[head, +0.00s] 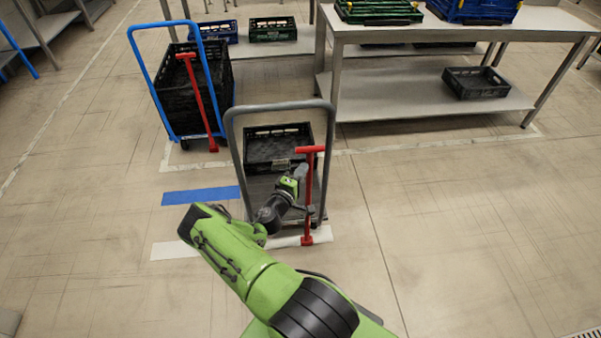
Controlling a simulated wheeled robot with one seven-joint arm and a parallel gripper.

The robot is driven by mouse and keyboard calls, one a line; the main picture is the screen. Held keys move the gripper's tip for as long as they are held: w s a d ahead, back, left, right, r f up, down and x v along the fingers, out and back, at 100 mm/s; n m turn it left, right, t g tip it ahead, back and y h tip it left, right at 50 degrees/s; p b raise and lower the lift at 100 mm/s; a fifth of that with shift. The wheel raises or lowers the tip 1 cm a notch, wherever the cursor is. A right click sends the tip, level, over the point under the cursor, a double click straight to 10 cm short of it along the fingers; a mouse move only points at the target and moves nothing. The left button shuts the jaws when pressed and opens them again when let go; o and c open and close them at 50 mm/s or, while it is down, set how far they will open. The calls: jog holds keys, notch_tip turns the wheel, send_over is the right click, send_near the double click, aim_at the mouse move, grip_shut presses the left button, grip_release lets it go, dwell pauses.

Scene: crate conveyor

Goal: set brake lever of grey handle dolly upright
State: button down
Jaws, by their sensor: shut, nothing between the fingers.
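The grey handle dolly (232,165) stands in the middle of the head view, with its tall grey hoop handle toward me. Its red brake lever (309,170) has a T-shaped top and rises from a red foot at the dolly's near right corner. The lever looks close to vertical in this view. My gripper (306,208) is shut and empty, beside the lever's lower half on its left. I cannot tell whether it touches the lever. My wrist hides part of the dolly's deck.
A black crate (278,163) sits on the grey dolly. Behind it on the left is a blue handle dolly (137,52) with black crates and a leaning red lever (203,97). A metal table (455,33) stands at the back right. The floor at right is clear.

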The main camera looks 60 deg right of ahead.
jog(key=w+a+p, duration=0.1)
jog(key=a+p, duration=0.1)
jog(key=a, duration=1.1)
jog(key=shift+w, duration=0.15)
